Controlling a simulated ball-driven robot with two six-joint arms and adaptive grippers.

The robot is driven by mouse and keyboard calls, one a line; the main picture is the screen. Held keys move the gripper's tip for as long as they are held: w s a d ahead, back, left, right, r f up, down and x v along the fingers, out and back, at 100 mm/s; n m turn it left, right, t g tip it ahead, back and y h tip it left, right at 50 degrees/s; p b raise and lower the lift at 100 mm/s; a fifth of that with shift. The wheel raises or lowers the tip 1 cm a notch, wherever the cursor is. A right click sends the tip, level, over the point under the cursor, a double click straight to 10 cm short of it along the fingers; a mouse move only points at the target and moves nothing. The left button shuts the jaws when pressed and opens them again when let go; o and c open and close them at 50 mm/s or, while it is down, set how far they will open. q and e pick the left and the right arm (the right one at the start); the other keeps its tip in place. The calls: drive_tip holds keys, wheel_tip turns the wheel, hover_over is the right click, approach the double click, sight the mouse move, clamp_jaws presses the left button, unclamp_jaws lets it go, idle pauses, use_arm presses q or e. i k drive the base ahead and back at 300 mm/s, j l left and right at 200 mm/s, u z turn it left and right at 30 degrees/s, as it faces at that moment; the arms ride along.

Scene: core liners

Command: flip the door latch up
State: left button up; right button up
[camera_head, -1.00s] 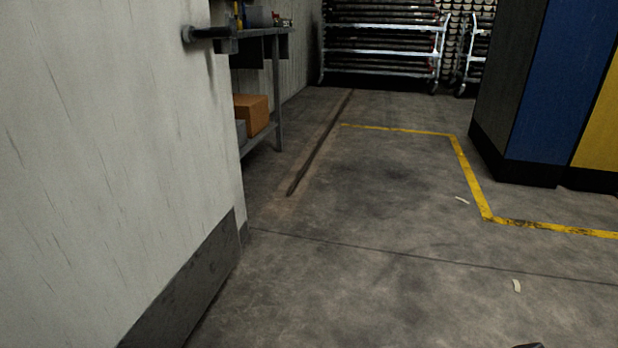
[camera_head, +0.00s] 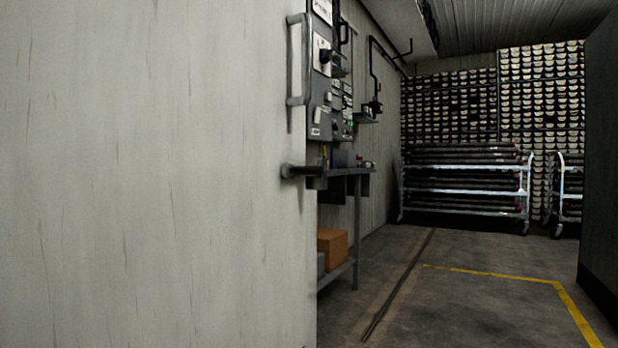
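A large pale door (camera_head: 150,180) fills the left half of the view, its right edge standing open toward the room. A dark door latch (camera_head: 302,171) sticks out sideways near that edge, its bar lying about level. A grey vertical pull handle (camera_head: 298,60) is above it. Neither of my grippers is in view.
Beyond the door are a grey electrical panel (camera_head: 332,85) and a workbench (camera_head: 356,215) with a cardboard box (camera_head: 332,250) on its lower shelf. A wheeled pipe rack (camera_head: 465,190) stands at the back. A dark cabinet (camera_head: 602,165) edges the right. The floor (camera_head: 470,315) between is clear.

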sight(288, 170)
drive_tip(key=i+l, duration=0.25)
drive_tip(key=l, duration=0.2)
drive_tip(key=i+l+z, duration=0.1)
drive_tip(key=i+l, duration=0.15)
drive_tip(key=l, duration=0.2)
drive_tip(key=i+l, duration=0.25)
drive_tip(key=l, duration=0.2)
drive_tip(key=i+l+z, duration=0.1)
drive_tip(key=i+l, duration=0.15)
drive_tip(key=l, duration=0.2)
drive_tip(key=i+l, duration=0.3)
drive_tip(key=l+z, duration=0.05)
drive_tip(key=l, duration=0.05)
